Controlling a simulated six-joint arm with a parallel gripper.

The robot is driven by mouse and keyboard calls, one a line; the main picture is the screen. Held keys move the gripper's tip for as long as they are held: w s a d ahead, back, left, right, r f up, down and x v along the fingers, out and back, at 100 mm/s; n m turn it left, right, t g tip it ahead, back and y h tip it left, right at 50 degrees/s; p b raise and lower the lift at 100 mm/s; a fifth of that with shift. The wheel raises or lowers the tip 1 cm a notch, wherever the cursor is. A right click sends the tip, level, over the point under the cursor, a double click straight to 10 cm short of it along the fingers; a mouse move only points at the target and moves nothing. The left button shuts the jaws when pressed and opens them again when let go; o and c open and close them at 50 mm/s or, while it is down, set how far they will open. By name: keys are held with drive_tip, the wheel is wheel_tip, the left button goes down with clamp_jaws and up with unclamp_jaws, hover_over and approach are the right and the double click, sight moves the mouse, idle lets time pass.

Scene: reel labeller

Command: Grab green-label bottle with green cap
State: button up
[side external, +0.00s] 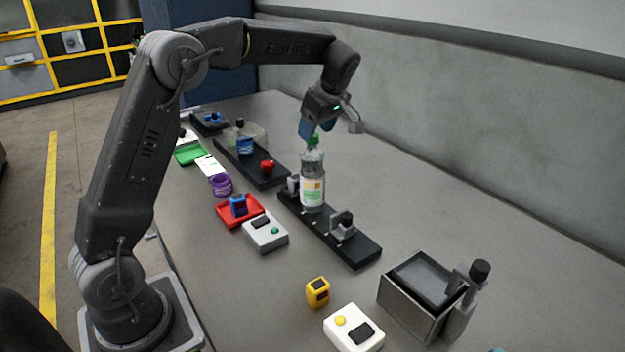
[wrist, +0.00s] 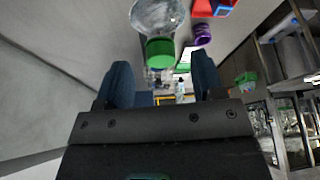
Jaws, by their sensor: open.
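The clear bottle (side external: 312,188) with a green cap (side external: 314,141) stands upright on a black rail fixture near the middle of the table. Its label is pale with green and some yellow. My gripper (side external: 308,130) is just above the cap, pointing down, with blue fingers. In the wrist view the bottle (wrist: 158,14) and its green cap show at the top centre. There my gripper (wrist: 161,78) is open, with the cap lined up between the two fingers. Whether the fingers overlap the cap's height is hard to tell.
A second black rail (side external: 233,160) holds a blue-label bottle (side external: 244,143) and a red knob. A red tray (side external: 238,212), a grey button box (side external: 265,232) and a purple ring (side external: 221,184) lie left. A metal box (side external: 408,305) stands front right. The table's right side is clear.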

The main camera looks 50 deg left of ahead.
drive_tip(key=shift+x, duration=1.6)
drive_tip(key=shift+s, duration=0.1)
drive_tip(key=shift+c, duration=0.2)
clamp_jaws()
drive_tip(key=shift+r, duration=0.1)
